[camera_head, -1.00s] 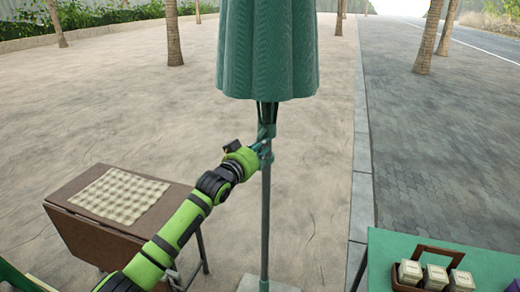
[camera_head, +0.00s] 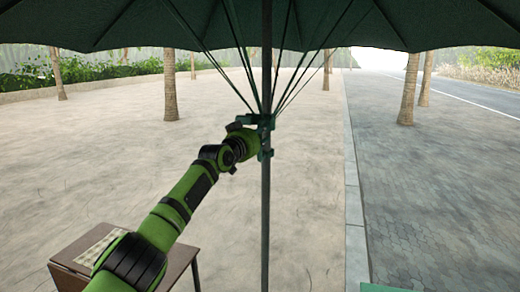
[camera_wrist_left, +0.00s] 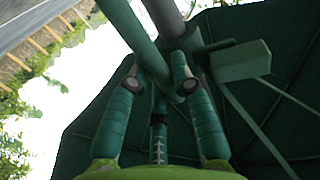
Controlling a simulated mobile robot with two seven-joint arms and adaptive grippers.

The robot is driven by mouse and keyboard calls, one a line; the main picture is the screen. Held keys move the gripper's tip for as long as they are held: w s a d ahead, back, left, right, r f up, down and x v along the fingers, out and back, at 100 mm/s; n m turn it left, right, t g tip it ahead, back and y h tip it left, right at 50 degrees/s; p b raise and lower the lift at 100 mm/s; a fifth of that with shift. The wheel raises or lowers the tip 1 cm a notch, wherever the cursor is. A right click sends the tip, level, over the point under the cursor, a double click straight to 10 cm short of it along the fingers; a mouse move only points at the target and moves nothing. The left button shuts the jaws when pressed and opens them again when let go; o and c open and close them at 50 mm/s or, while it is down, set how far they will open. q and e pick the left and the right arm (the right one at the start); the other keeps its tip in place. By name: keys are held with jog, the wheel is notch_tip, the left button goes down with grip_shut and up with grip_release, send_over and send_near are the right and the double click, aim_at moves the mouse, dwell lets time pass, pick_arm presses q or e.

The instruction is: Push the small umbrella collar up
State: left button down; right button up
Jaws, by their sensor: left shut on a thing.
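The green umbrella (camera_head: 330,25) is spread open across the top of the head view. Its thin ribs run down to the small collar (camera_head: 262,121) on the dark pole (camera_head: 265,215). My left gripper (camera_head: 262,140) is at the collar, on the pole's left side, and its fingers are partly hidden there. My right gripper is not in view.
A brown side table (camera_head: 75,262) with a checked cloth stands at the lower left. The corner of a green table (camera_head: 385,288) shows at the bottom right. Palm trunks (camera_head: 170,85) stand farther back on open paving.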

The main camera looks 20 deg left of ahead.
aim_at(261, 125)
pick_arm(q)
notch_tip(261, 125, up, 5)
jog(key=shift+f+p, duration=0.1)
jog(key=shift+p, duration=0.7)
jog(key=shift+r+p, duration=0.35)
jog(key=shift+r, duration=0.15)
jog(key=shift+f, duration=0.15)
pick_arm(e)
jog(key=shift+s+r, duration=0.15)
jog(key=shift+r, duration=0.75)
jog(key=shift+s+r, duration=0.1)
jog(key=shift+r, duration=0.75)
pick_arm(q)
jog(key=c, duration=1)
grip_release()
jog(key=shift+f, duration=0.1)
jog(key=shift+c, duration=0.2)
jog(key=v, duration=1.2)
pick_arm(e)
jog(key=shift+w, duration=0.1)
